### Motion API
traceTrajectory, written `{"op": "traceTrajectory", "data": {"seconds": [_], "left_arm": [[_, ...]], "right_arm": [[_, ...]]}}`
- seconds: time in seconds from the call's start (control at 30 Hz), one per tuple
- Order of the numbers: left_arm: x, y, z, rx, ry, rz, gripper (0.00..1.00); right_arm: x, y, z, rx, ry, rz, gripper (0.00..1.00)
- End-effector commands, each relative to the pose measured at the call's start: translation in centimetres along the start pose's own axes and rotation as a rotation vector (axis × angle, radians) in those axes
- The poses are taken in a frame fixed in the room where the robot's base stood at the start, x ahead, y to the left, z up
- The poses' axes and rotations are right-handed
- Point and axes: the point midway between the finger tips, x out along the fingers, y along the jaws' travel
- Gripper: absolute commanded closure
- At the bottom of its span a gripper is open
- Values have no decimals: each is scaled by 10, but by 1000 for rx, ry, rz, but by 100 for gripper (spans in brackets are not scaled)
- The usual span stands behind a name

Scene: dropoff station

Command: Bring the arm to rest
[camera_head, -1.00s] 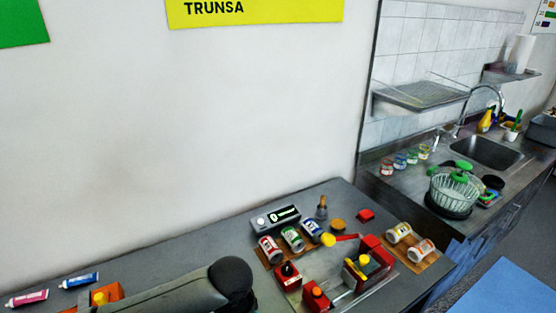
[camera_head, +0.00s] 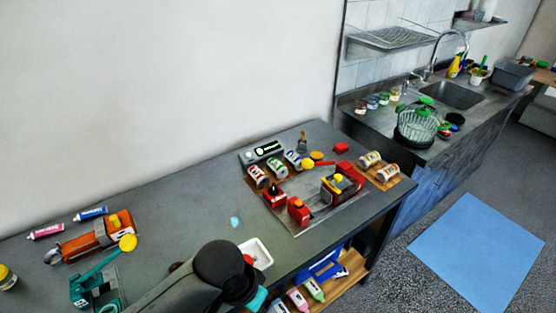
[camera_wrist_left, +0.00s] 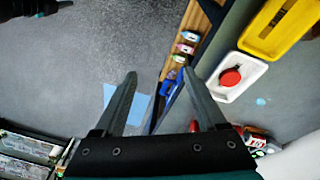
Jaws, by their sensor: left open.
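My left arm (camera_head: 205,285) comes in from the bottom of the head view, in front of the near edge of the grey table. Its gripper is hidden or out of frame there. In the left wrist view my left gripper (camera_wrist_left: 159,76) has its two fingers spread apart with nothing between them. Beyond the fingers lie the grey floor and the table edge. My right arm and gripper show in neither view.
The grey table (camera_head: 330,140) holds a white tray (camera_head: 263,257), a red toy set (camera_head: 300,210), cans and an orange toolbox (camera_head: 85,245). A wooden shelf (camera_head: 350,272) is below. A sink counter (camera_head: 470,120) stands right. A blue mat (camera_head: 478,252) lies on open floor.

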Motion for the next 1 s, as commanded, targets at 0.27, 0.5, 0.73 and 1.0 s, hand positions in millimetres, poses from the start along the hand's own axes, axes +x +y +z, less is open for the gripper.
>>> {"op": "traceTrajectory", "data": {"seconds": [0.27, 0.5, 0.73, 1.0], "left_arm": [[-20, 13, 22, -113, 151, 8, 27], [-39, -14, 67, -249, 183, -98, 27], [-53, -38, 114, -341, 153, -204, 27], [-15, -57, 140, -374, 112, -254, 27]], "right_arm": [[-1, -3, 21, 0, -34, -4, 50], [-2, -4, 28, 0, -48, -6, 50], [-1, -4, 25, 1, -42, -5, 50], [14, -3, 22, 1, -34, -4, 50]]}}
